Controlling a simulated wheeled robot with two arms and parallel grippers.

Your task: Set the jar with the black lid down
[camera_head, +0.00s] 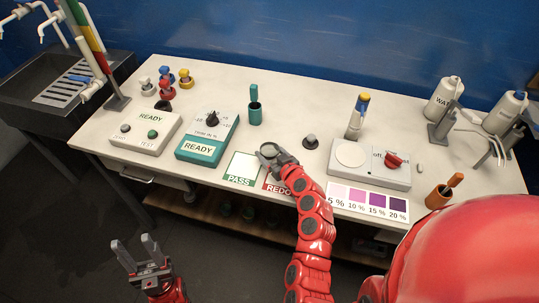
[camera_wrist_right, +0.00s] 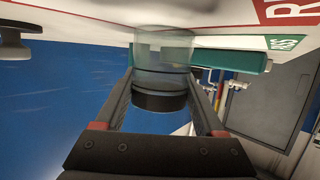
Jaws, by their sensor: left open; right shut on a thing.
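My right gripper (camera_head: 270,152) is above the back part of the REDO card (camera_head: 277,189). It is shut on the jar with the black lid. In the right wrist view the picture is upside down: the clear jar body (camera_wrist_right: 165,48) points to the table and the black lid (camera_wrist_right: 158,102) is between the fingers (camera_wrist_right: 160,98). The jar's base is at or just above the white surface; I cannot tell if it touches. In the head view the gripper mostly hides the jar. My left gripper (camera_head: 138,252) is open and empty, in front of the table, over the floor.
The PASS card (camera_head: 243,165) lies just left of the REDO card. A dark knobbed object (camera_head: 310,141) stands to the right, near my right gripper. The READY timer (camera_head: 207,138), teal cup (camera_head: 255,113), stirrer plate device (camera_head: 370,163) and colour chart (camera_head: 367,200) stand around.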

